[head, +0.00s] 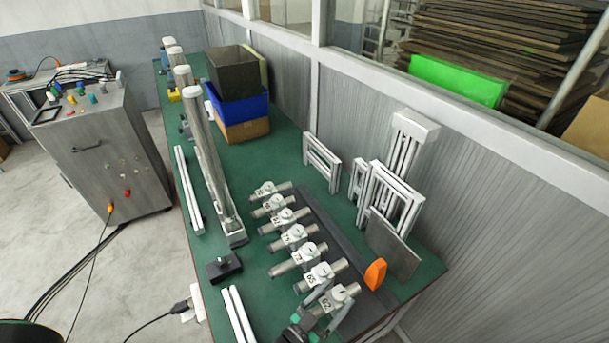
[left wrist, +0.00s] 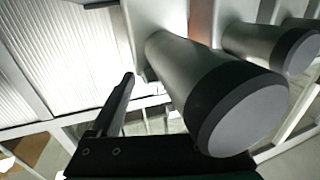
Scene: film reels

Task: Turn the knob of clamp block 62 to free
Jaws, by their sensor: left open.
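Clamp block 62 (head: 338,294) is the nearest of a row of pale numbered blocks on the green bench, each with grey cylinders sticking out. My left gripper (head: 332,305) is open at the near end of the row, with its fingers on either side of block 62's front cylinder. In the left wrist view a large grey cylinder with a dark rim and flat end (left wrist: 225,105) fills the middle, and one dark finger (left wrist: 122,100) stands to its left. The other finger is hidden there. I cannot tell whether the fingers touch it. My right gripper is not in view.
Block 65 (head: 319,275) stands close behind block 62. An orange piece (head: 375,273) and a grey plate (head: 392,249) are to the right. A small black block (head: 225,267) and white bars (head: 238,315) lie left. The bench between them is clear.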

